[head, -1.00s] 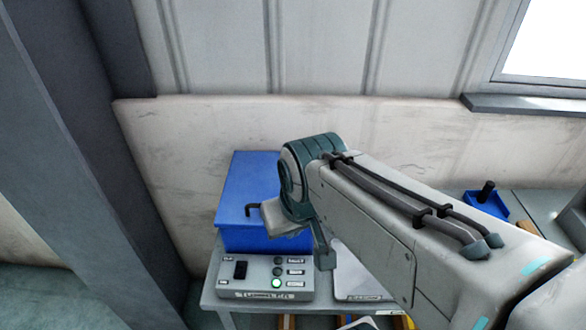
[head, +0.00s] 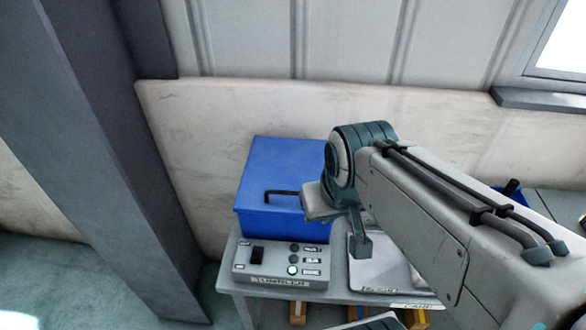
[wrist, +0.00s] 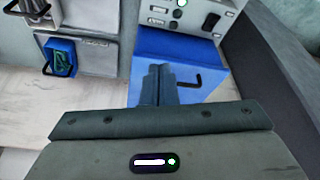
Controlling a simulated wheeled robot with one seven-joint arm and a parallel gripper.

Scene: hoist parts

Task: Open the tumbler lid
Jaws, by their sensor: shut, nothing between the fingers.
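The tumbler is a blue box (head: 280,222) with a flat blue lid (head: 282,165), which lies closed. A black bar handle (head: 280,192) is on the lid toward its front edge. The lid also shows in the wrist view (wrist: 208,68), with the handle (wrist: 187,80) just right of my fingers. My gripper (wrist: 158,72) is shut and empty, with its fingertips over the blue lid in that view, beside the handle and apart from it. I cannot tell its height above the lid. In the head view my wrist hides the lid's right part, and the fingertips are not clear.
A grey control panel (head: 268,266) labelled TUMBLER, with a lit green button (head: 292,270), stands before the box. A grey tray (head: 378,278) lies right of it on the bench (head: 240,288). A grey pillar (head: 85,130) rises at left, and the wall (head: 230,115) is behind.

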